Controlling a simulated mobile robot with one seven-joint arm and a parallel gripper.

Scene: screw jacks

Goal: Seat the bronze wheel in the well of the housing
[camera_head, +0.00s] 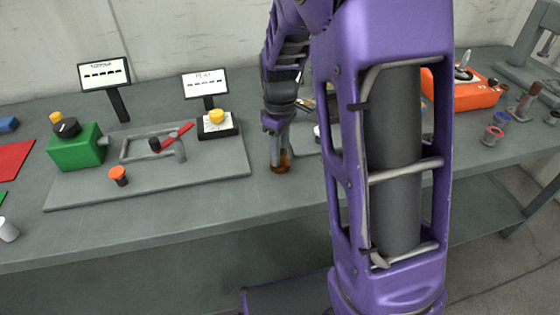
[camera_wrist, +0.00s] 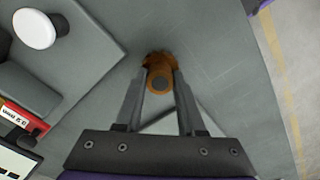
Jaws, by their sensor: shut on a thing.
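The bronze wheel (camera_wrist: 158,62) is between my gripper's two fingertips, with a dark round centre facing the wrist camera. My gripper (camera_head: 281,158) is shut on it, low over the grey tabletop beside the left board's right end. The wheel (camera_head: 283,167) shows only as a small brown piece in the head view. I cannot tell whether it touches the table. I cannot tell which thing is the housing; no well is clearly visible. A grey plate (camera_wrist: 92,52) with a white knob (camera_wrist: 34,29) lies near the gripper; in the head view my arm hides most of that area.
The left board (camera_head: 215,170) holds a green box (camera_head: 75,150), an orange knob (camera_head: 118,174), a red lever (camera_head: 176,136) and a yellow button (camera_head: 216,116). Two signs stand behind it. An orange box (camera_head: 468,92) and small parts stand right of my arm.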

